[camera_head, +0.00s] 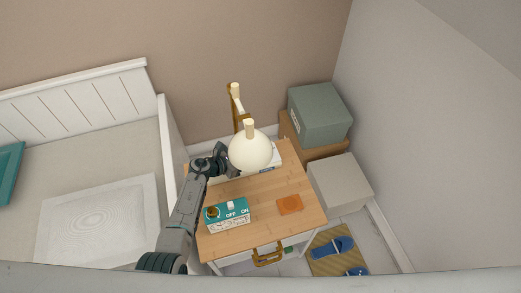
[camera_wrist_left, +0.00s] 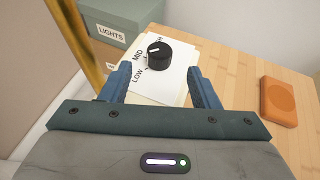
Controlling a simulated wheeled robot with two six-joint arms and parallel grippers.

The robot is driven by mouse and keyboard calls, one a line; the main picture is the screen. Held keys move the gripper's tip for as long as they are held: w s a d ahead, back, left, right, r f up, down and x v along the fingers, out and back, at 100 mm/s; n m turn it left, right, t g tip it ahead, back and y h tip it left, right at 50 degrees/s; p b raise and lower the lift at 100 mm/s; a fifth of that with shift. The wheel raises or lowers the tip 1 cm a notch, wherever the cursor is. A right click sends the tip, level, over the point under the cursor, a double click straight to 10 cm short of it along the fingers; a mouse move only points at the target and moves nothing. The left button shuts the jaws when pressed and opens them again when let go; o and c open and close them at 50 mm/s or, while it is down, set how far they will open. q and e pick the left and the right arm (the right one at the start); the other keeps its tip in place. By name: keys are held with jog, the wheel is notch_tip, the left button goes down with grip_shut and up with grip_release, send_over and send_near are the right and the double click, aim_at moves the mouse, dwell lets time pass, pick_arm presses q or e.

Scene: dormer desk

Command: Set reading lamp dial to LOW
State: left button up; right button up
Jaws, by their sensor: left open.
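The reading lamp (camera_head: 250,151) has a round cream shade on a brass-coloured arm and stands at the back of the wooden desk. Its black dial (camera_wrist_left: 159,53) sits on a white plate (camera_wrist_left: 150,88) printed LOW, MID and a partly hidden third label. The white mark on the dial appears to point toward MID. My left gripper (camera_wrist_left: 158,72) is open, with its fingers on either side of the plate, just short of the dial and apart from it. In the head view my left gripper (camera_head: 221,160) is beside the lamp shade, which hides the dial. My right gripper is out of view.
Grey-green storage box (camera_head: 320,115) stands behind right. A bed (camera_head: 100,218) is at left.

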pick_arm(q)
jog(key=x, duration=0.3)
jog(key=shift+d, duration=0.15)
jog(key=b+x, duration=0.1)
jog(key=x, duration=0.2)
jog(key=shift+w+d+f, duration=0.2)
jog(key=shift+w+f, duration=0.05)
jog(key=shift+w, duration=0.05)
jog(key=shift+w+d+f+b, duration=0.1)
jog(key=shift+w+d+b, duration=0.1)
jog(key=shift+d+b, duration=0.15)
jog(key=shift+w+d+f, duration=0.15)
jog(key=shift+w+d, duration=0.1)
jog(key=shift+d, duration=0.05)
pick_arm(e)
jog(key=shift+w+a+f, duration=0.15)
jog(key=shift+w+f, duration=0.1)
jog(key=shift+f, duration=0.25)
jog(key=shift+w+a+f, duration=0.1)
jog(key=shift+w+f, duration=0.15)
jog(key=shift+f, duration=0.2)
